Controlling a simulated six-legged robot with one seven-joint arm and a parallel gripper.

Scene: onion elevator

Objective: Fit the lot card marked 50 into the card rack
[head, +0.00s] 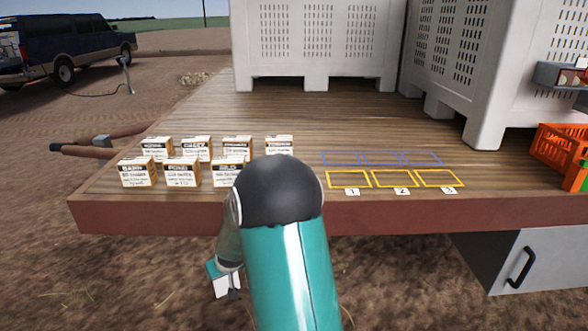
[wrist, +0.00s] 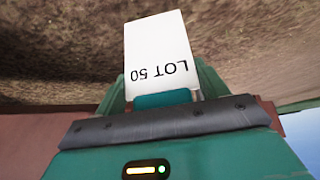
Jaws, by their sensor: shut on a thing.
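The lot card (wrist: 158,50) is white and reads LOT 50 upside down in the wrist view. My gripper (wrist: 163,99) is shut on its near edge, and the card sticks out past the jaws. In the head view my gripper (head: 222,272) hangs low in front of the deck's front edge, partly hidden by my arm. A white patch below it looks like the card (head: 221,286). I cannot make out a card rack in either view.
Several small cartons (head: 182,174) stand in two rows on the wooden deck (head: 300,120). Yellow outlines (head: 394,179) numbered 1 to 3 and blue outlines are to the right.

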